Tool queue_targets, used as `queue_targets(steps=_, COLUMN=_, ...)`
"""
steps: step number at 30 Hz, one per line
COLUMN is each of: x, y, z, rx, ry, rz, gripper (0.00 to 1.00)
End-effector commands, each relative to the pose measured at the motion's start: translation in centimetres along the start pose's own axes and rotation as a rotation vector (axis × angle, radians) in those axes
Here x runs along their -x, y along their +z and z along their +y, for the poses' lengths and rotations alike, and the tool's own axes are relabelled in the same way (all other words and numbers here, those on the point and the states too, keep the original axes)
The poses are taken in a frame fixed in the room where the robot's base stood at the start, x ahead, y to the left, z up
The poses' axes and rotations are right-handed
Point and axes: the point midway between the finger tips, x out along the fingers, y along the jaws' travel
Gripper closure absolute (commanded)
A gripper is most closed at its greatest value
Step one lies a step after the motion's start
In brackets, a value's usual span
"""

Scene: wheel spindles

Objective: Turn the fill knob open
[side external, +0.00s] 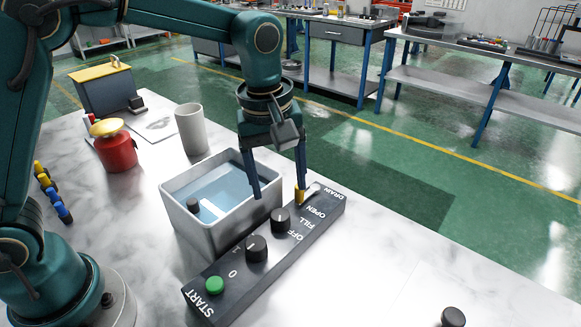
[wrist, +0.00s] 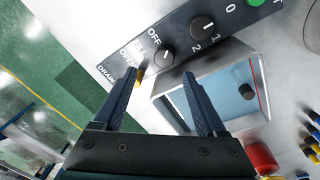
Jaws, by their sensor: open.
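The dark control panel (side external: 228,283) lies beside the grey tank, with printed labels OFF, FILL, OPEN and DRAIN at its far end. The black fill knob (side external: 281,219) sits near the OFF and FILL labels; it also shows in the wrist view (wrist: 164,56). My gripper (side external: 279,190) points down over the panel's far end and the tank's edge. Its two fingers are spread and empty, above the fill knob. In the wrist view the knob appears between and just beyond the fingertips (wrist: 160,75).
A yellow-tipped drain lever (side external: 299,195) stands close to one fingertip. A second black knob (side external: 256,248) and a green START button (side external: 215,285) are nearer on the panel. The water-filled tank (side external: 222,238) is alongside. A white cup (side external: 192,129) and red canister (side external: 116,150) stand behind.

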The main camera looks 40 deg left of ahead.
Motion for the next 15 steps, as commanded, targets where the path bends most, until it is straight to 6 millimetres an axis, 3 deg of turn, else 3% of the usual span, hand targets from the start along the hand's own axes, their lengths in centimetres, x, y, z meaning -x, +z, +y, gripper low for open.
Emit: queue_targets(steps=15, x=7.0, y=-1.3, z=-6.3, rx=-0.386, ry=0.02, rz=0.035, gripper=0.26)
